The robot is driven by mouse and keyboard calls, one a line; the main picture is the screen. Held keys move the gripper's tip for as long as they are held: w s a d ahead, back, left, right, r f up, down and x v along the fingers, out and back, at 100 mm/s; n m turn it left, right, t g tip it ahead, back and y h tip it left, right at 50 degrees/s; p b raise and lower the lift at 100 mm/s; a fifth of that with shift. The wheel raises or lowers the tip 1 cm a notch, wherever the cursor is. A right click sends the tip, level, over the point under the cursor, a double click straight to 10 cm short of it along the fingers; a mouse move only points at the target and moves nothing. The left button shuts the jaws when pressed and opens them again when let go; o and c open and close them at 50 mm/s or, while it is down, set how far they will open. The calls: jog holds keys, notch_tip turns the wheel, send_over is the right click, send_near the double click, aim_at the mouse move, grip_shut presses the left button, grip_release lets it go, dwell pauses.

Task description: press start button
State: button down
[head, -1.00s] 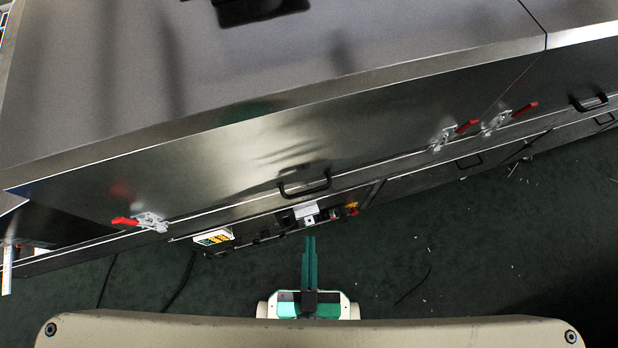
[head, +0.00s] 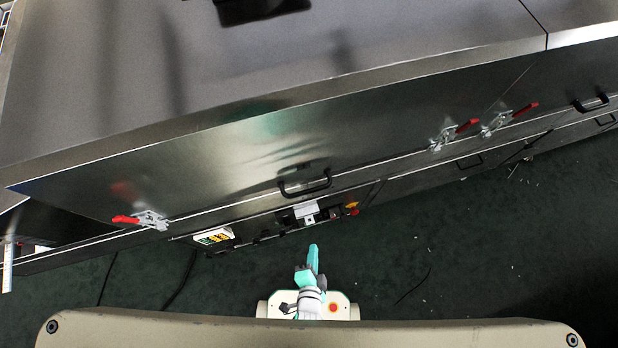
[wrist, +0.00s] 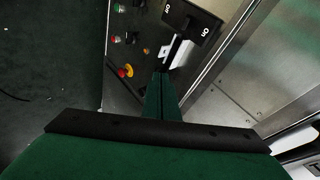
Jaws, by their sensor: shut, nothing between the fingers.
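My gripper (head: 313,252) is shut and empty, in front of the dryer's lower control panel in the head view. Its narrow closed fingers also show in the wrist view (wrist: 163,78), pointing toward the panel. The panel (wrist: 122,88) carries small round buttons on the left of the fingers. One button (wrist: 117,38) shows red and green, and another greenish button (wrist: 119,8) sits above it. Their labels are too small to read, so I cannot tell which is the start button. In the head view the fingertips appear apart from the panel; in the wrist view they overlap its lower right part.
A red emergency stop on yellow (wrist: 125,71) sits left of the fingers. A black ON/OFF switch box (wrist: 191,22) juts out above them. In the head view a black door handle (head: 305,184) and red-handled clamps (head: 140,219) stick out.

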jog(key=w+f+m+g+y, duration=0.1)
jog(key=w+f+m+g, duration=0.2)
jog(key=f+m, duration=0.7)
jog(key=w+f+m+g, duration=0.3)
jog(key=f+m, duration=0.6)
jog(key=f, duration=0.7)
jog(key=shift+f+m+y, duration=0.35)
jog(key=shift+m+y, duration=0.05)
jog(key=shift+f, duration=0.1)
jog(key=w+a+f, duration=0.1)
jog(key=w+f, duration=0.6)
jog(key=f, duration=0.2)
jog(key=shift+w+a, duration=0.3)
jog(key=shift+a, duration=0.05)
